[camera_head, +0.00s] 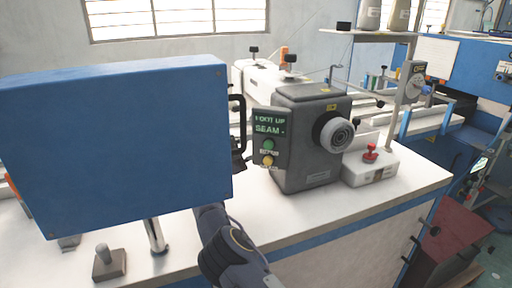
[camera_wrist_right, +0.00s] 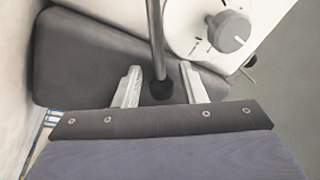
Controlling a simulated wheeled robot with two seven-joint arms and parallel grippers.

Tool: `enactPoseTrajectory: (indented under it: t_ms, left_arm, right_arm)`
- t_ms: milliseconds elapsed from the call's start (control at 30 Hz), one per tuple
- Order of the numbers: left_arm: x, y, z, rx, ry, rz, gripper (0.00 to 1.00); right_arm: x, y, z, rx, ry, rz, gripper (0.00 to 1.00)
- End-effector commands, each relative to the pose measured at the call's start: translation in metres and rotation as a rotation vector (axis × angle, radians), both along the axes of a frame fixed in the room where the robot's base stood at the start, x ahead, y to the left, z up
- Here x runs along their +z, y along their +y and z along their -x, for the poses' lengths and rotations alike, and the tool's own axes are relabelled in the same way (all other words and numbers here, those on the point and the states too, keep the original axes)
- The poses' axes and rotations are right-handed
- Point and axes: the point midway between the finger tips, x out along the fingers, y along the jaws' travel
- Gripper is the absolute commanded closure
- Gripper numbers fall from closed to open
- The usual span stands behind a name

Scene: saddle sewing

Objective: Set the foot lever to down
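In the right wrist view a thin dark rod with a black rounded end (camera_wrist_right: 161,89), which looks like the foot lever, stands between the two light grey fingers of my right gripper (camera_wrist_right: 161,84). The fingers are apart, with a gap on each side of the rod. In the head view my right arm rises from the bottom middle, and its gripper is hidden by the blue panel. The control box (camera_head: 270,140) on the grey sewing machine (camera_head: 309,140) reads "FOOT UP" and "SEAM -". My left gripper is not in view.
The large blue panel (camera_head: 120,145) covers the left of the head view. A grey knob (camera_wrist_right: 229,31) is close beyond the rod in the wrist view. A small joystick (camera_head: 108,263) and a red-topped control (camera_head: 370,154) stand on the white table (camera_head: 330,210), whose right front is clear.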

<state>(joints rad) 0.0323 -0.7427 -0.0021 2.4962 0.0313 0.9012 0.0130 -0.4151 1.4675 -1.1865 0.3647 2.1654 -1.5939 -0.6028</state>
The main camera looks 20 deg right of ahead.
Motion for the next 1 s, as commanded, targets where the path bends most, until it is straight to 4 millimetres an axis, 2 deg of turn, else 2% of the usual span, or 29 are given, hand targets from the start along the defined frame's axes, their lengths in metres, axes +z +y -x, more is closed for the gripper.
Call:
enactPoseTrajectory:
  t_ms: [167,400,467,800,1000]
  left_arm:
    - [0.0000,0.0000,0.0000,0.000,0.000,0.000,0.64]
    - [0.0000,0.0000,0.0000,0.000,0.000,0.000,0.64]
    - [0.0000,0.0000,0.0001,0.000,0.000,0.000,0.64]
    - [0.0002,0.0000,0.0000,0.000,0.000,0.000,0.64]
    - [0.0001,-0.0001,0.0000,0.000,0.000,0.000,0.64]
  right_arm:
    - [0.0000,0.0000,0.0000,0.000,0.000,0.000,0.63]
    - [-0.0002,0.0003,0.0000,0.000,0.000,0.000,0.94]
    - [-0.0002,0.0003,0.0000,0.000,0.000,0.000,1.00]
    - [0.0001,-0.0001,0.0012,-0.004,-0.010,0.000,1.00]
    - [-0.0088,-0.0011,0.0058,-0.008,-0.102,-0.006,1.00]
